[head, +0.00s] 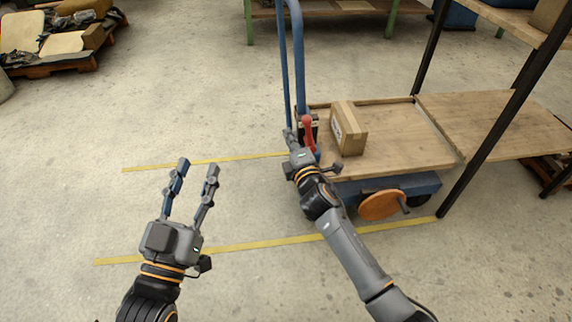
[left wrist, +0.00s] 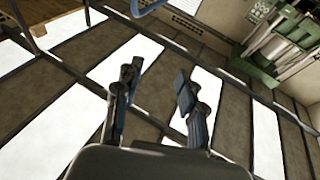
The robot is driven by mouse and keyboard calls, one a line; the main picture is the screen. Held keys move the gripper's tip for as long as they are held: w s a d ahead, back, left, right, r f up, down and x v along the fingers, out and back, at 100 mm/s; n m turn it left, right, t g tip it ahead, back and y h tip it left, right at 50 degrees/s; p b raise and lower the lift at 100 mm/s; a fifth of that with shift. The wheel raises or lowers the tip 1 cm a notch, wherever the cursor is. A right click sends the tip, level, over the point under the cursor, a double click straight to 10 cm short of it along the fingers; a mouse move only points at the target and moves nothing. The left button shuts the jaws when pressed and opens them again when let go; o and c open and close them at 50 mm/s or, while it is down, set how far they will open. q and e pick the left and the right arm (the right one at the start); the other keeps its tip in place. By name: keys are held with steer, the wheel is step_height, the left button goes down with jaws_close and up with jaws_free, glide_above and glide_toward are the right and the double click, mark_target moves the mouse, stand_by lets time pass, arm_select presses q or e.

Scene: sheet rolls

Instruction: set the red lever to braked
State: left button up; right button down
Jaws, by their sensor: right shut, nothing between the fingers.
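The red lever (head: 308,131) stands near the handle end of the blue cart, its red knob upright above a dark bracket. My right gripper (head: 292,138) is shut and empty, right beside the lever; its wrist hides the lever's lower part, and I cannot tell whether they touch. My left gripper (head: 198,168) is open and empty over the floor, left of the cart. In the left wrist view its two fingers (left wrist: 157,85) are apart with nothing between them.
The cart's wooden deck (head: 400,150) carries a cardboard box (head: 349,128). A blue handle (head: 299,60) rises at its left end. An orange wheel (head: 382,206) is on the near side. A shelf with dark posts (head: 492,120) stands at right.

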arm_select(q)
step_height(320, 180, down, 11)
steer(key=a+g+y+p, duration=0.2)
steer(key=g, duration=0.4)
steer(key=shift+s+a+g+p, duration=0.15)
steer(key=shift+s+g+p, duration=0.2)
steer(key=shift+s+g, duration=0.1)
arm_select(e)
steer(key=v, duration=1)
steer(key=shift+a, duration=0.25)
arm_select(q)
steer(key=shift+r, duration=0.15)
